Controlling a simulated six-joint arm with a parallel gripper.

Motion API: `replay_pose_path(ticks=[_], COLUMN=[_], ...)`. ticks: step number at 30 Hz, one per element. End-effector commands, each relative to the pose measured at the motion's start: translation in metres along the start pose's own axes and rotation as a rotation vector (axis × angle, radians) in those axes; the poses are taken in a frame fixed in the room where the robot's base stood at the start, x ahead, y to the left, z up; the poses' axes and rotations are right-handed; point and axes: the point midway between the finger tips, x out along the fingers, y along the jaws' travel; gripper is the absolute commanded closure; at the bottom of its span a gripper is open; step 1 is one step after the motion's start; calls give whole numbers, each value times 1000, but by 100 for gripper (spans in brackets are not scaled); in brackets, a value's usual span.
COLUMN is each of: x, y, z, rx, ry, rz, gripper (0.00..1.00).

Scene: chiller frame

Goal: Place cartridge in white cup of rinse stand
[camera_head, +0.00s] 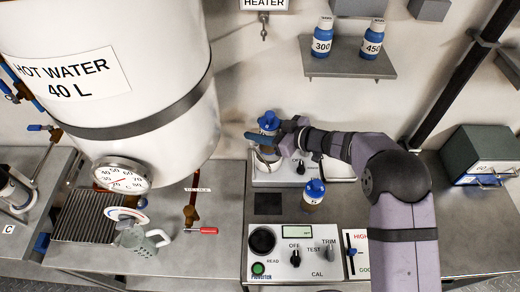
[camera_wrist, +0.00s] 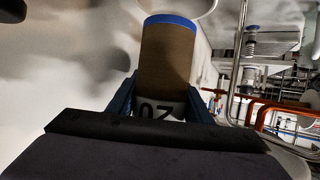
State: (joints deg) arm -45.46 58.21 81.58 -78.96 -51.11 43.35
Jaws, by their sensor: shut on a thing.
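My gripper (camera_head: 279,137) is shut on a blue-capped cartridge (camera_head: 268,121), held above a white stand at the back of the bench. In the wrist view the cartridge (camera_wrist: 167,55) is a brown cylinder with a blue end and a white label, between both fingers (camera_wrist: 160,105). Its label is partly hidden. The white cup (camera_head: 266,163) of the rinse stand (camera_head: 325,173) shows just below the cartridge in the head view, partly covered. A pale round rim (camera_wrist: 178,6) lies beyond the blue end in the wrist view. I cannot tell whether they touch.
Another blue-capped cartridge (camera_head: 314,192) stands in front of the rinse stand, by a control panel (camera_head: 297,250). Bottles marked 300 (camera_head: 322,45) and 450 (camera_head: 372,47) stand on a wall shelf. A large hot-water tank (camera_head: 150,85) hangs at left. A grey box (camera_head: 480,155) stands at right.

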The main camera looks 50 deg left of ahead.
Motion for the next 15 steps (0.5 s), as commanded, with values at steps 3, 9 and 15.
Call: replay_pose_path(ticks=[3, 9, 15], x=[9, 13, 13], y=[0, 0, 0], z=[21, 32, 32], rx=[-1, -2, -2], ry=[2, 2, 2], rz=[0, 0, 0], gripper=[80, 80, 80])
